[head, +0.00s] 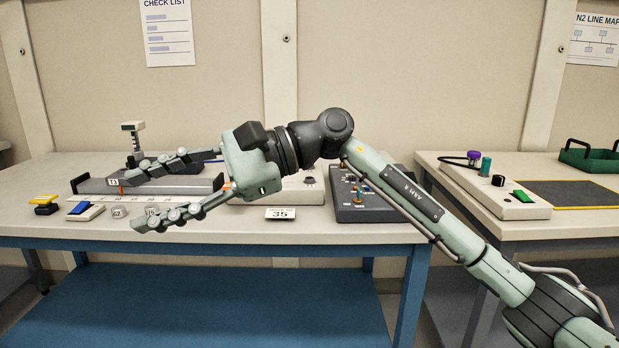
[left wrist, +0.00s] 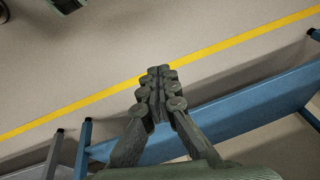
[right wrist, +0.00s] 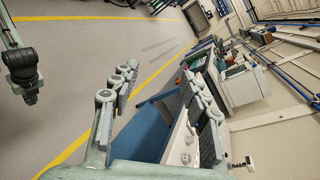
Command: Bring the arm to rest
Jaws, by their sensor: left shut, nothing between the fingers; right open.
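My right arm comes in from the right in the head view and reaches left in front of the bench. My right gripper (head: 130,202) is open, with its fingers spread and pointing left, and nothing shows between them. Its open fingers also show in the right wrist view (right wrist: 157,76). My left gripper (left wrist: 160,74) is shut and empty in the left wrist view, with grey floor beyond its fingertips. The left arm is not in the head view.
The bench (head: 240,232) holds a grey rail device (head: 208,184), a dark box (head: 372,208), a number 35 tag (head: 280,213) and small blocks with yellow and blue tops. A second table (head: 560,228) stands right, with a green tray (head: 590,158). A yellow floor line (left wrist: 215,47) crosses open floor.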

